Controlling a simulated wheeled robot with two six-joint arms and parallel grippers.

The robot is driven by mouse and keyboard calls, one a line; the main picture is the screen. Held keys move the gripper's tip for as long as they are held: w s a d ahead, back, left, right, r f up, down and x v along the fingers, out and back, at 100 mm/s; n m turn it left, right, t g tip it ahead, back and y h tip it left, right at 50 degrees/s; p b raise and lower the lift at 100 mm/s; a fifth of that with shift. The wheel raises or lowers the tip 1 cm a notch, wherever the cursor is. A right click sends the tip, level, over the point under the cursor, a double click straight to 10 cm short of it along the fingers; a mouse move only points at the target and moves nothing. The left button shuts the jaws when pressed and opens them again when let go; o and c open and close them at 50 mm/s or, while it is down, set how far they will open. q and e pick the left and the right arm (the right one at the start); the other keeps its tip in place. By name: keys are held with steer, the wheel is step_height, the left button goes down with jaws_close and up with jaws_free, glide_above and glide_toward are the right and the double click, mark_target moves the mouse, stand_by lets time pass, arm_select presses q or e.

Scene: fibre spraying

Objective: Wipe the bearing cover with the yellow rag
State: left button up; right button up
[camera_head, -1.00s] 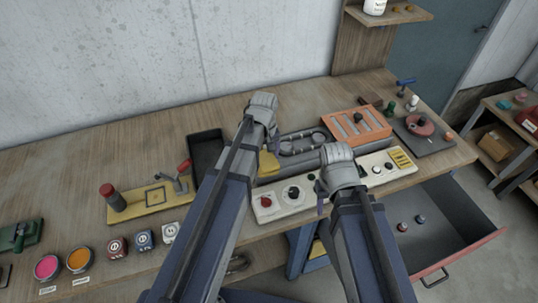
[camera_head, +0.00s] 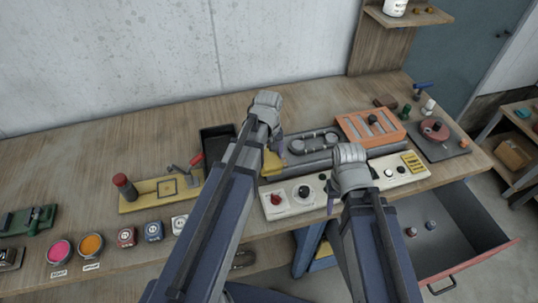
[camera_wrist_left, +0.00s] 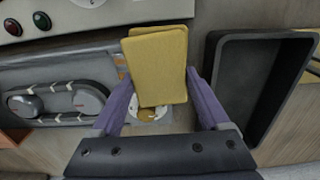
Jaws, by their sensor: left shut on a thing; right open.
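My left gripper (camera_head: 273,148) is shut on the yellow rag (camera_head: 271,163), above the left end of a grey housing (camera_head: 345,150). In the left wrist view the folded rag (camera_wrist_left: 158,62) sits between the purple fingers. Below it a round pale part with a yellowish centre (camera_wrist_left: 149,115), possibly the bearing cover, is partly hidden by the rag. I cannot tell whether the rag touches it. My right gripper (camera_head: 332,202) is open above the cream control panel, and its fingers are mostly hidden by the wrist.
A cream control panel (camera_head: 325,194) with knobs runs in front of the housing. A black tray (camera_head: 217,137) stands left of it, beside a yellow plate fixture (camera_head: 145,196). An orange slotted tray (camera_head: 388,139) is behind right. An open drawer (camera_head: 462,230) juts out at front right.

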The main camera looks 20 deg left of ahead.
mark_target(269, 156)
arm_select(q)
steer(key=shift+r+p, duration=2.45)
steer(key=shift+r, duration=0.3)
step_height(269, 156, up, 3)
steer(key=p, duration=0.3)
steer(key=shift+f, duration=0.15)
step_height(269, 156, down, 7)
steer(key=b, duration=0.7)
steer(key=shift+r, duration=0.3)
